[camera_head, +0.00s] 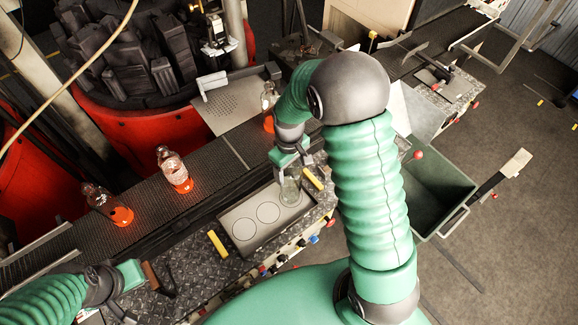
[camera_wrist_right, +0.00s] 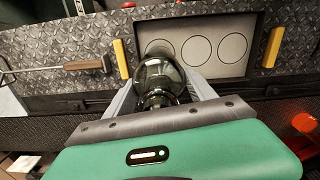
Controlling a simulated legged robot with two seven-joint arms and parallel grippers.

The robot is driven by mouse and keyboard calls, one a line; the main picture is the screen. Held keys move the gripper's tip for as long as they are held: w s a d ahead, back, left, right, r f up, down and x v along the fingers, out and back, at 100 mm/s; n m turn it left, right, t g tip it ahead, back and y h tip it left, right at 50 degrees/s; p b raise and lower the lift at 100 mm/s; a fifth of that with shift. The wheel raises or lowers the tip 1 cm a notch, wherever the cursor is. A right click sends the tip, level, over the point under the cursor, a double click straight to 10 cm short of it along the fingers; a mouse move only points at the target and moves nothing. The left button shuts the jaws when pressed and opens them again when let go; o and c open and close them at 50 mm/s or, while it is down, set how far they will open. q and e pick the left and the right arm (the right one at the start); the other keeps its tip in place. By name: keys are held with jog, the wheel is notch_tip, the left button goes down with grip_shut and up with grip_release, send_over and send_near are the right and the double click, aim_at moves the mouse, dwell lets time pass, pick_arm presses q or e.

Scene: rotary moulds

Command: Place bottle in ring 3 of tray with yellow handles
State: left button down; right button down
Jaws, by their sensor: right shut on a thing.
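My right gripper (camera_head: 290,172) is shut on a clear glass bottle (camera_head: 289,190). The bottle is upright at the right end of the grey tray (camera_head: 231,217) in the head view. Its base covers that end's ring; I cannot tell whether it touches the tray. The middle ring (camera_head: 268,212) and left ring (camera_head: 243,229) are empty. Yellow handles (camera_head: 217,243) (camera_head: 313,179) flank the tray. In the right wrist view the bottle (camera_wrist_right: 160,77) overlaps the leftmost ring (camera_wrist_right: 159,47). My left gripper's hand (camera_head: 131,273) is at lower left; its fingers are unclear.
Bottles with glowing orange bases stand on the dark conveyor (camera_head: 140,205): one at left (camera_head: 119,212), one in the middle (camera_head: 178,175), and one behind my right arm (camera_head: 268,105). A brown-handled tool (camera_wrist_right: 84,66) lies beside the tray. A green bin (camera_head: 436,190) is at right.

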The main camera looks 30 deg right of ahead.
jog(key=shift+s+d+f, duration=0.1)
jog(key=shift+d+f, duration=0.05)
jog(key=shift+f, duration=0.1)
jog(key=c, duration=0.8)
grip_release()
jog(key=shift+f, duration=0.15)
jog(key=o, duration=0.5)
jog(key=shift+a, duration=0.2)
notch_tip(320, 180, up, 12)
jog(key=shift+r+b, duration=0.2)
jog(key=shift+b, duration=0.85)
jog(key=shift+f, duration=0.1)
